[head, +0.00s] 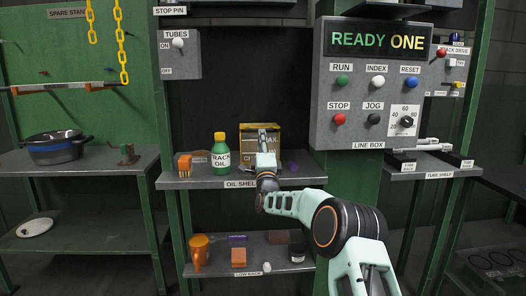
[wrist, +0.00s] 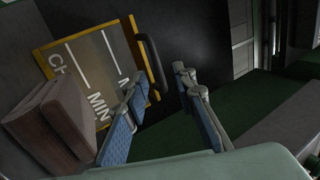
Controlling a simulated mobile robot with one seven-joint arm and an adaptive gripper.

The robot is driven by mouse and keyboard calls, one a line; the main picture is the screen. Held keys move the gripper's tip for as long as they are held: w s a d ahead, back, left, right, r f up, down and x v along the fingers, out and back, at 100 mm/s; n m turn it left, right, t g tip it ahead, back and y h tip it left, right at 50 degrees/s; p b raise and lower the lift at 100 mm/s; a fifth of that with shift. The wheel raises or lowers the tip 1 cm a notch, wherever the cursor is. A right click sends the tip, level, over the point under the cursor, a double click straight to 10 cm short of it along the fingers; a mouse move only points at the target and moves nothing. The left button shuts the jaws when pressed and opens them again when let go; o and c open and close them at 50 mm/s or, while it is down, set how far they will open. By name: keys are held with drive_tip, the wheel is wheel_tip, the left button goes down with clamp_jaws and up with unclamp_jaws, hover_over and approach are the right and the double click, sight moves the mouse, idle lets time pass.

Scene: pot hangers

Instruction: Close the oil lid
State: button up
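A yellow-framed oil box (head: 246,134) stands on the oil shelf, partly hidden behind my gripper (head: 264,137). In the wrist view its yellow-edged panel (wrist: 88,66) bears MIN and other cut-off lettering. A dark curved handle (wrist: 151,62) runs along the panel's right edge. I cannot tell clearly which part is the lid or how far it is open. My gripper also shows in the wrist view (wrist: 164,76), its two blue-padded fingers apart. The handle lies close to the fingertips; whether they touch is unclear.
The line box (head: 368,90) juts out at the right. Brown blocks (wrist: 58,118) sit near the panel.

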drive_tip(key=shift+v, duration=2.6)
